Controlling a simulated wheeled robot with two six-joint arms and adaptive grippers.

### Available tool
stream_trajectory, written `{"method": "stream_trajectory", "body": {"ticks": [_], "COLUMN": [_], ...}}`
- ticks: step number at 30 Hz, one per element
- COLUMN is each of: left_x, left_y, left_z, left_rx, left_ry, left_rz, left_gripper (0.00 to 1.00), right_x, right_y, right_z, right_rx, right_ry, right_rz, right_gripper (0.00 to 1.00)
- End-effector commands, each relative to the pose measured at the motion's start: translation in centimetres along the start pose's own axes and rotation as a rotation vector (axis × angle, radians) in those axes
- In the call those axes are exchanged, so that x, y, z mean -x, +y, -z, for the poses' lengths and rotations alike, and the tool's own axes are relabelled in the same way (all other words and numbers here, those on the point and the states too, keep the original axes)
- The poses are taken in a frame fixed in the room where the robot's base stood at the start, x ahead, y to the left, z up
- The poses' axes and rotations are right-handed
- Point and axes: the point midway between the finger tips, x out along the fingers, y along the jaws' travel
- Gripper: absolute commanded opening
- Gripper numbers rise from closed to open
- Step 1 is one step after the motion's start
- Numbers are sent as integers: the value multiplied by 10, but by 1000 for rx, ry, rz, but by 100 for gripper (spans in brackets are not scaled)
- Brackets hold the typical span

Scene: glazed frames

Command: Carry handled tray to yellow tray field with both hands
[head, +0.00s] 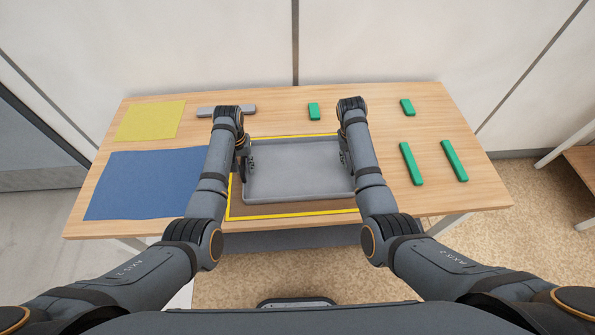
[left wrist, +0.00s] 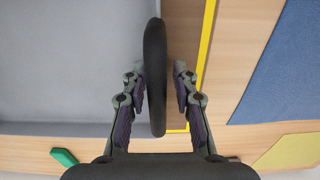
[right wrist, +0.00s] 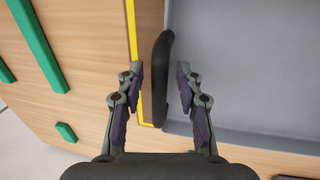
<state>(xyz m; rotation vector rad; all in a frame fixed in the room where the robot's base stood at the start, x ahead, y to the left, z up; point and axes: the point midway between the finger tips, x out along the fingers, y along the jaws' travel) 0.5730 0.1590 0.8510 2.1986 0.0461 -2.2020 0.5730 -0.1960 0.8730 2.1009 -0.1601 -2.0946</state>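The grey handled tray (head: 300,197) is over the yellow tray field (head: 290,216), a yellow outline on the table. A strip of the field shows in front of the tray; the tray covers much of the rest. I cannot tell if the tray rests on the table. My left gripper (head: 245,163) is open, its fingers on either side of the black left handle (left wrist: 154,80). My right gripper (head: 345,158) is open, its fingers on either side of the black right handle (right wrist: 160,80), with gaps showing.
A blue mat (head: 140,185) and a yellow mat (head: 150,120) lie on the left of the wooden table (head: 475,195). A grey bar (head: 207,112) lies behind my left arm. Several green blocks (head: 411,163) lie at the back and right.

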Motion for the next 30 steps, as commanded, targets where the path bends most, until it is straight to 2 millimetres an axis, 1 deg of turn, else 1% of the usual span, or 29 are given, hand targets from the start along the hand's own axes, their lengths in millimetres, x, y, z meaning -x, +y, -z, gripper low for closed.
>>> {"method": "stream_trajectory", "body": {"ticks": [1,6,9,13,15,18,23,26,30], "left_x": [11,54,76,97,103,107,108,107,107], "left_y": [0,1,0,0,0,0,0,0,0], "left_z": [1,1,1,0,0,0,0,0,0], "left_rx": [0,-1,0,0,0,0,0,0,0], "left_ry": [6,6,6,4,2,2,2,2,1], "left_rz": [-1,-1,0,0,0,0,0,0,0], "left_gripper": [28,28,28,28,28,28,28,28,28], "right_x": [0,0,0,0,0,0,5,21,55], "right_y": [0,0,0,0,0,0,0,-1,-1], "right_z": [0,0,0,0,0,0,1,1,2], "right_rx": [0,0,0,0,0,0,0,-1,0], "right_ry": [0,0,0,0,0,0,2,4,6], "right_rz": [0,0,0,0,0,0,1,2,2], "right_gripper": [36,36,36,36,36,36,36,36,36]}}
